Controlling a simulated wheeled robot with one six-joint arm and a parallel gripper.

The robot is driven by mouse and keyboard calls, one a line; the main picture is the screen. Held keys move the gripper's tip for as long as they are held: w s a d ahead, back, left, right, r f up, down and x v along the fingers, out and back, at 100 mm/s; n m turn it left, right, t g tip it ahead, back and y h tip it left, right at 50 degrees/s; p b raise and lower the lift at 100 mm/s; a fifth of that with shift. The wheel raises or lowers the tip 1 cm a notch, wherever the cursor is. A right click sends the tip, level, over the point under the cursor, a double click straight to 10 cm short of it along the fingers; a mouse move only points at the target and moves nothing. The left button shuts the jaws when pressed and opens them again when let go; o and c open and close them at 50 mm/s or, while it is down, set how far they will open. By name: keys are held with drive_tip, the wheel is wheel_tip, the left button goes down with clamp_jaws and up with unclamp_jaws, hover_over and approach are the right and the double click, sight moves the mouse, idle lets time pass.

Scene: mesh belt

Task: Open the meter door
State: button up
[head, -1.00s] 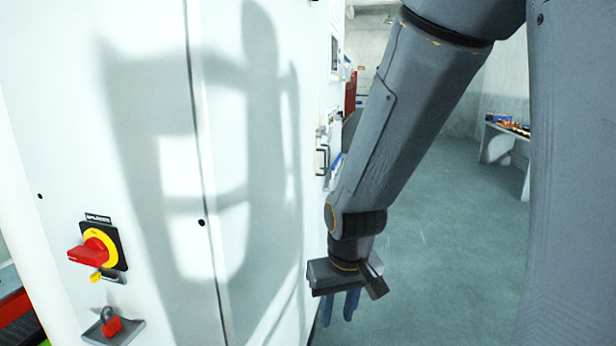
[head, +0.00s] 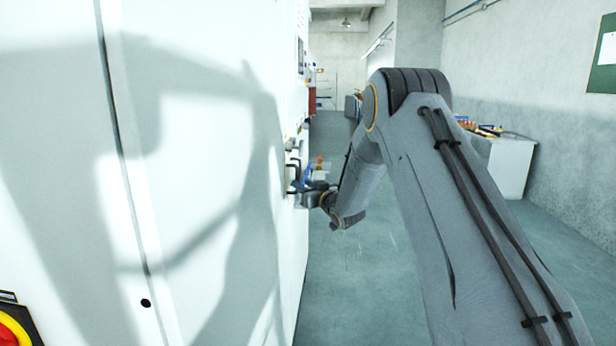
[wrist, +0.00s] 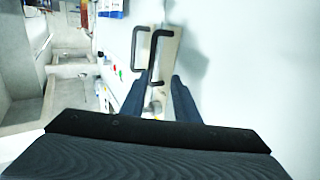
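The white cabinet (head: 215,290) fills the left of the head view. Black bar handles stand out from its face ahead; one handle (head: 293,172) shows beside my gripper (head: 302,182). In the wrist view, two black handles show: a nearer one (wrist: 154,50) on a beige plate (wrist: 170,45), and another (wrist: 134,45) just left of it. The two dark blue fingers of my gripper (wrist: 162,78) are spread apart, with the nearer handle's lower end showing between them. I cannot tell whether they touch it. Which panel is the meter door is not clear.
A red and yellow switch (head: 10,330) is at the lower left of the cabinet. Small coloured buttons (wrist: 117,72) show beyond the handles. The floor (head: 350,280) right of the cabinet is clear. A bench (head: 505,165) with small items stands against the right wall.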

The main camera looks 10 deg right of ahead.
drive_tip(key=w+p, duration=0.2)
drive_tip(key=w, duration=0.5)
drive_tip(key=shift+w+a, duration=0.2)
